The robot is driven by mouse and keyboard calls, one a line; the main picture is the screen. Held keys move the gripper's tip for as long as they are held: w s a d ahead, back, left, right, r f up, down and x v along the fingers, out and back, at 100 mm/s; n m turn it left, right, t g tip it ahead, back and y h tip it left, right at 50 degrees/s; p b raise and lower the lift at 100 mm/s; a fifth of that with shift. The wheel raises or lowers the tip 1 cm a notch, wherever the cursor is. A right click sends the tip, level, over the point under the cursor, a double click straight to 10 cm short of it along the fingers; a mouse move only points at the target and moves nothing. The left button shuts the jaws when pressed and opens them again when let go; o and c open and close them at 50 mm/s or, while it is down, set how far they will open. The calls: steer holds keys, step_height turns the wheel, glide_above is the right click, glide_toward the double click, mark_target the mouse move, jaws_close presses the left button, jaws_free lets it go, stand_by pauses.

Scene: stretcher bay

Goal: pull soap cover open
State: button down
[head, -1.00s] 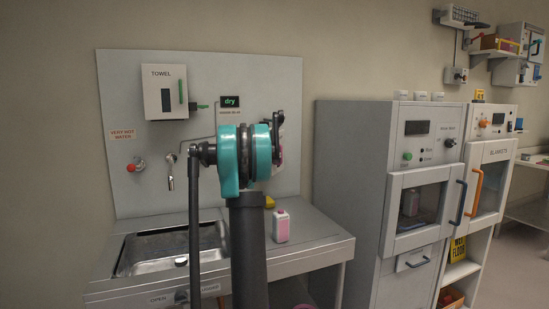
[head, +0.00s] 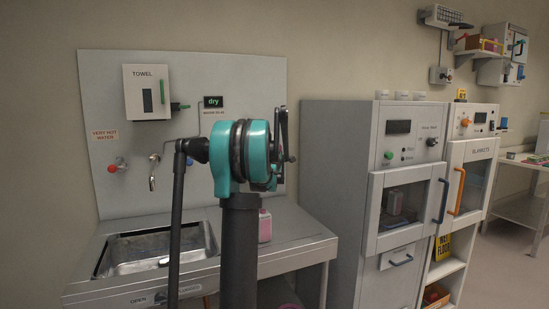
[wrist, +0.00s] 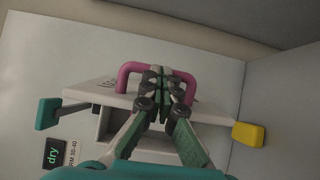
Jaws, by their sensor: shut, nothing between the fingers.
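The soap unit is a white box (wrist: 90,92) on the wall panel in the wrist view, with a pink bar handle (wrist: 213,73) on it. A dark window or recess (wrist: 118,124) shows below the handle. My gripper (wrist: 166,76) is shut and empty, its fingertips overlapping the middle of the handle in the picture. I cannot tell whether they touch it. Part of the box is hidden behind the fingers. In the head view my arm hides the soap unit.
A yellow lever end (wrist: 248,134) and a teal one (wrist: 47,113) stick out beside the box. In the head view are a towel box (head: 150,92), a sink (head: 155,250), a pink bottle (head: 265,226) partly behind my arm, and a grey cabinet (head: 335,190) to the right.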

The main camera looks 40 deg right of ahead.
steer(key=d+n+t+y, duration=0.2)
steer(key=d+t, duration=0.1)
steer(key=d, duration=0.5)
steer(key=shift+s+d+n+y, duration=0.35)
steer(key=shift+s+n+y, duration=0.05)
steer(key=shift+s, duration=0.05)
stand_by(0.4)
